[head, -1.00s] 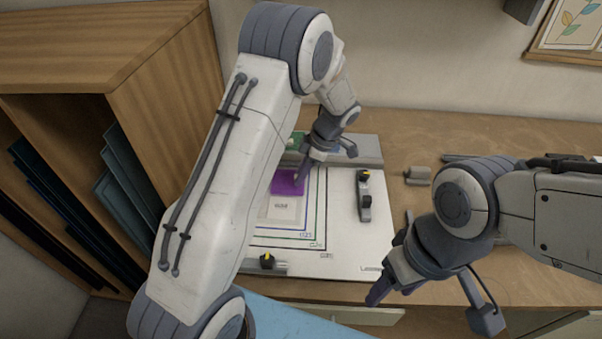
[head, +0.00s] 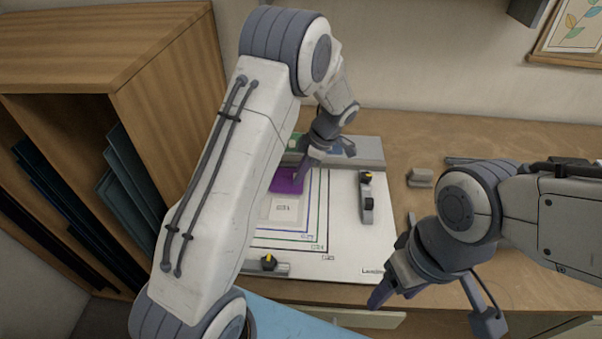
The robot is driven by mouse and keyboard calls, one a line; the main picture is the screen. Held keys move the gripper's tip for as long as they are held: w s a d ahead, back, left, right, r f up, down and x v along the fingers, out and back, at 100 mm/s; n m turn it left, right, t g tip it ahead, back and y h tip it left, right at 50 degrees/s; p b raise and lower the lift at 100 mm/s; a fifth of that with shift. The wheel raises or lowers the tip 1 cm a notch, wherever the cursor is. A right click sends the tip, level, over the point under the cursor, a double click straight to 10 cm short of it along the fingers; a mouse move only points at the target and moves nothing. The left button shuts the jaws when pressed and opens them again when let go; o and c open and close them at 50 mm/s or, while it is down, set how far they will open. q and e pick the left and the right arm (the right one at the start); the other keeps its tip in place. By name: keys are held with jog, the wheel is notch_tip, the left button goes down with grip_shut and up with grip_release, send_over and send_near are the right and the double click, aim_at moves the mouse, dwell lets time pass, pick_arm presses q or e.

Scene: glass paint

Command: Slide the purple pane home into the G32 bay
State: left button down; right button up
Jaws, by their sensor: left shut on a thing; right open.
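The purple pane (head: 287,185) lies at the far side of the white board (head: 345,240), near the grey bar along its back edge. My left gripper (head: 303,172) is shut on the purple pane at its right side. My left arm hides the board's left part. Nested coloured outlines with small labels are printed on the board; I cannot read G32 for certain on any of them. A pale labelled card or block (head: 283,209) shows just in front of the pane. My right gripper (head: 385,280) is open and empty, off the board's right front corner.
A small grey block (head: 420,177) lies on the bench (head: 460,135). A wooden rack (head: 165,130) with dark sheets stands left.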

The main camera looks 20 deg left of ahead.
pick_arm(q)
jog(key=shift+w+a, duration=0.3)
jog(key=shift+a, duration=0.25)
dwell(0.4)
jog(key=shift+a+b, duration=0.1)
jog(key=shift+b, duration=0.2)
dwell(0.5)
jog(key=c, duration=0.6)
grip_release()
jog(key=shift+r+p, duration=1.8)
jog(key=shift+r, duration=1.75)
